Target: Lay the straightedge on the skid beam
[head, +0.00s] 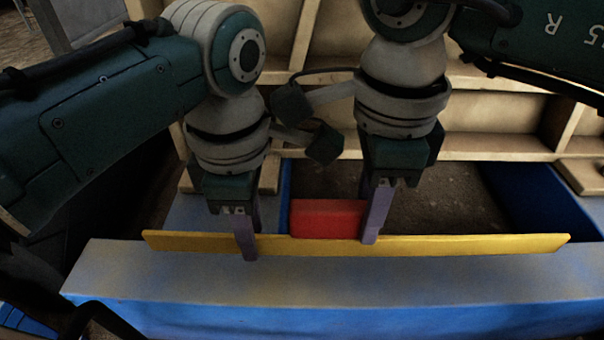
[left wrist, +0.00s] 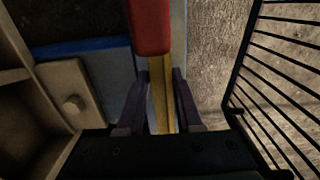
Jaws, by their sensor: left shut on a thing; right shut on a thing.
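The straightedge is a long yellow bar (head: 440,246) with a red block (head: 325,217) on its far side near the middle. It lies lengthwise along the blue-grey skid beam (head: 330,277) in the head view; whether it touches the beam, I cannot tell. My left gripper (head: 246,240) is shut on the bar left of the red block. My right gripper (head: 372,225) is shut on it at the block's right end. In the left wrist view, the yellow bar (left wrist: 161,95) runs between the fingers of my left gripper (left wrist: 160,100), and the red block (left wrist: 150,25) is ahead.
Behind the beam is a blue-walled bay with a dirt floor (head: 440,200). A pale ribbed machine frame (head: 500,125) stands behind it, close to my wrists. A black barred railing (left wrist: 275,80) shows at right in the left wrist view.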

